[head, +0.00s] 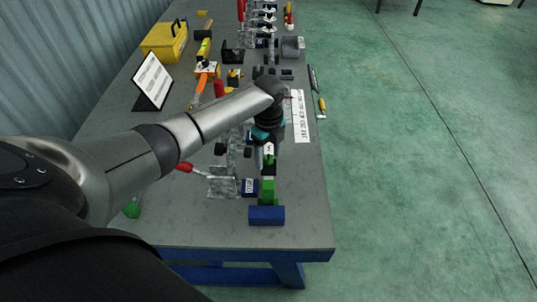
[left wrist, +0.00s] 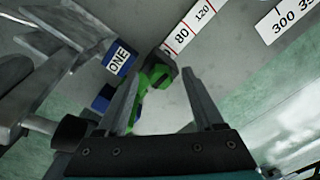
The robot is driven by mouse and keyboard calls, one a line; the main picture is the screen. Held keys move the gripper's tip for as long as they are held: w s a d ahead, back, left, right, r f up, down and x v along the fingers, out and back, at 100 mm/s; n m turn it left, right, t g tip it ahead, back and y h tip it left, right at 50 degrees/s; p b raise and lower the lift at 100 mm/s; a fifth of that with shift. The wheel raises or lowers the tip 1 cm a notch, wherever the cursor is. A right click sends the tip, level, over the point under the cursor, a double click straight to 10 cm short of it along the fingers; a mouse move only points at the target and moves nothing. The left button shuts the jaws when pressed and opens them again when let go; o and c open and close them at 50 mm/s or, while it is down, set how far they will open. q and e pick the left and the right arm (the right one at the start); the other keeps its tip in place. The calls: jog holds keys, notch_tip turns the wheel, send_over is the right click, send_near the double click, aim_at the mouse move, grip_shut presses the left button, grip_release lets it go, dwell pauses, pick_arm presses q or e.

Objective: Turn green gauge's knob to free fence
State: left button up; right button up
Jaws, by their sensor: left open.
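The green gauge (head: 267,190) stands near the front end of the grey workbench in the head view, behind a plain blue block. My left gripper (head: 268,155) points down just above and behind it. In the left wrist view my left gripper (left wrist: 161,74) is open, its two dark fingers spread. The green gauge (left wrist: 141,95) shows between them, with a rounded green part near the right finger that may be its knob. I see no clear contact. I cannot tell for sure which part is the fence. My right gripper is out of view.
The blue block (head: 266,215) sits near the bench's front edge. A toggle clamp with a red handle (head: 184,167) and a blue block marked ONE (left wrist: 120,58) are close by. A white scale strip (head: 300,117) lies along the right side. A yellow toolbox (head: 165,41) stands farther back.

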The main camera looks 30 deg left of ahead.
pick_arm(q)
grip_shut()
dwell(0.5)
jog(key=n+p, duration=0.2)
jog(key=p, duration=0.1)
jog(key=shift+r+n, duration=0.2)
jog(key=shift+n, duration=0.2)
jog(key=n+p, duration=0.3)
jog(key=n, duration=0.1)
jog(key=shift+p, duration=0.3)
jog(key=n+p, duration=0.2)
jog(key=n, duration=0.3)
jog(key=shift+f+n+p, duration=0.1)
jog(key=shift+n+p, duration=0.2)
jog(key=shift+n, duration=0.1)
jog(key=n+p, duration=0.1)
jog(key=n, duration=0.4)
jog(key=shift+p, duration=0.3)
jog(key=shift+n, duration=0.3)
